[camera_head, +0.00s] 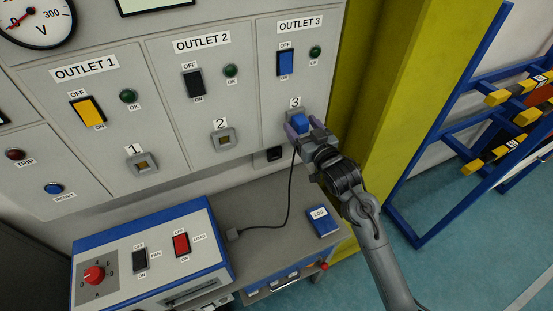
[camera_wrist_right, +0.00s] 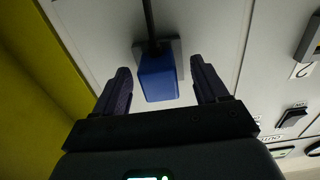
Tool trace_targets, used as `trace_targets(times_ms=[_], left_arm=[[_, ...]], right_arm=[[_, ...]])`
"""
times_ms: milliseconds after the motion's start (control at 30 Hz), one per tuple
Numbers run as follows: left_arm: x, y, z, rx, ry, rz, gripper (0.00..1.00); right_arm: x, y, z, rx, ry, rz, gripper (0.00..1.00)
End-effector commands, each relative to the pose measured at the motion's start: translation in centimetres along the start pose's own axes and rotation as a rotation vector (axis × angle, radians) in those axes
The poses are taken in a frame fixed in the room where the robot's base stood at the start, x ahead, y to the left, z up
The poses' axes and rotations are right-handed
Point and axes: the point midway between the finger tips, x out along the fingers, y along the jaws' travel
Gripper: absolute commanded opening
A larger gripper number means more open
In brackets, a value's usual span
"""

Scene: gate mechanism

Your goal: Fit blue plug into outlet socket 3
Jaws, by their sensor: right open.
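The blue plug (camera_head: 299,122) sits at outlet socket 3 on the grey panel, under the label 3, with its black cable hanging down. In the right wrist view the blue plug (camera_wrist_right: 157,78) is against the grey socket plate (camera_wrist_right: 177,48). How deep it sits cannot be told. My right gripper (camera_head: 300,131) is at the plug. In the right wrist view its two fingers (camera_wrist_right: 163,80) are open, one on each side of the plug, with gaps between. My left gripper is not in view.
Sockets 1 (camera_head: 142,163) and 2 (camera_head: 223,139) are empty. Outlet 3's blue switch (camera_head: 286,63) is above the plug. A blue-and-white load box (camera_head: 150,250) and a blue log book (camera_head: 322,221) rest on the grey bench. A yellow column (camera_head: 395,90) stands close on the right.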

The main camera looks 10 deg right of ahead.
Motion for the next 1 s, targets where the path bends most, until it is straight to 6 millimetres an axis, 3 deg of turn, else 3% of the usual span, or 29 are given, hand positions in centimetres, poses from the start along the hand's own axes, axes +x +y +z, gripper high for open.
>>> trace_targets(times_ms=[333, 800, 1000], left_arm=[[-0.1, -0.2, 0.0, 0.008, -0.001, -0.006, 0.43], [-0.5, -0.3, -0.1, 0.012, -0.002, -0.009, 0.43], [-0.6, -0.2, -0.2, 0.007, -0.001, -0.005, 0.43]], right_arm=[[-1.1, 0.1, 0.1, -0.001, -0.001, 0.001, 0.73], [-8.6, 0.0, 0.0, -0.001, -0.001, -0.001, 0.73], [-10.4, 0.0, 0.0, -0.001, -0.001, 0.0, 0.73]])
